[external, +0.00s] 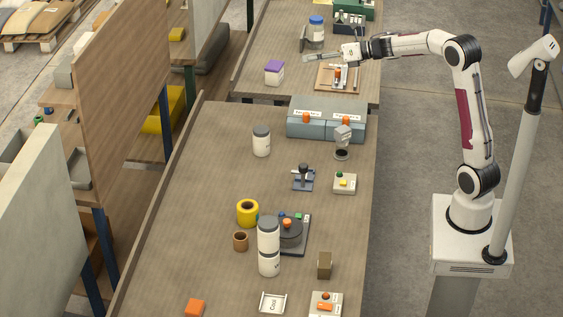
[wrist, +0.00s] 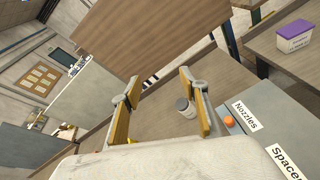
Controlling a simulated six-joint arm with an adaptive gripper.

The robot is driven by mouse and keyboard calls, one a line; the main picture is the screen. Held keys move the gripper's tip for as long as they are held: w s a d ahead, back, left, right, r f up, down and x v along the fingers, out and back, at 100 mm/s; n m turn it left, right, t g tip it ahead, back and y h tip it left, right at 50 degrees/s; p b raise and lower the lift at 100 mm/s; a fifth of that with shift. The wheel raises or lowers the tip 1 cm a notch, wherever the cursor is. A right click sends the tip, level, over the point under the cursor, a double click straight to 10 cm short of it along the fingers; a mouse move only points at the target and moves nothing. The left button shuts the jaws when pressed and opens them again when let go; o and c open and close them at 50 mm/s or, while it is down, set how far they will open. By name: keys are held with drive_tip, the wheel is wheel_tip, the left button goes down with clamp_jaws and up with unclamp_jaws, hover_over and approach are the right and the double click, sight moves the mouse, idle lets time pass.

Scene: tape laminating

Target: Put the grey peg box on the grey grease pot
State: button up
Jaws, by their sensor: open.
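A small pale grey box (external: 343,134), which looks like the grey peg box, appears right above a low round grey item with a dark centre (external: 341,154). I take that item for the grey grease pot, but I cannot tell whether the two touch. White jars with grey lids also stand on the bench, one behind (external: 261,141) and two in front (external: 268,262). My gripper (external: 308,58) reaches left over the far table, away from the grey box. In the wrist view my gripper's fingers (wrist: 155,100) are apart with nothing held between them.
Blue-grey bins (external: 326,128) marked Nozzles and Spacers stand at the bench's far end. A purple-lidded box (external: 274,73), a blue-lidded jar (external: 316,32) and a wooden board (external: 330,87) are near my gripper. The bench's left half is mostly clear.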

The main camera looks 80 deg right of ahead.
drive_tip(key=s+a+r+m+g+h, duration=0.1)
drive_tip(key=s+a+r+m+h, duration=0.25)
drive_tip(key=a+m, duration=0.35)
drive_tip(key=s+a+r+m+g+h, duration=0.15)
drive_tip(key=s+a+m, duration=0.25)
drive_tip(key=m, duration=0.6)
drive_tip(key=s+a+f+m+g+y, duration=0.2)
drive_tip(key=s+a+f+m, duration=0.4)
drive_tip(key=s+a, duration=0.5)
drive_tip(key=s+a+f+m+g+y, duration=0.3)
drive_tip(key=s+a+f+m, duration=0.4)
drive_tip(key=s+a, duration=0.5)
drive_tip(key=s+f+g, duration=0.1)
drive_tip(key=s+f, duration=0.1)
drive_tip(key=s, duration=0.1)
drive_tip(key=shift+s+f+m+g, duration=0.25)
drive_tip(key=shift+s+m+g, duration=0.05)
drive_tip(key=shift+s+g, duration=0.1)
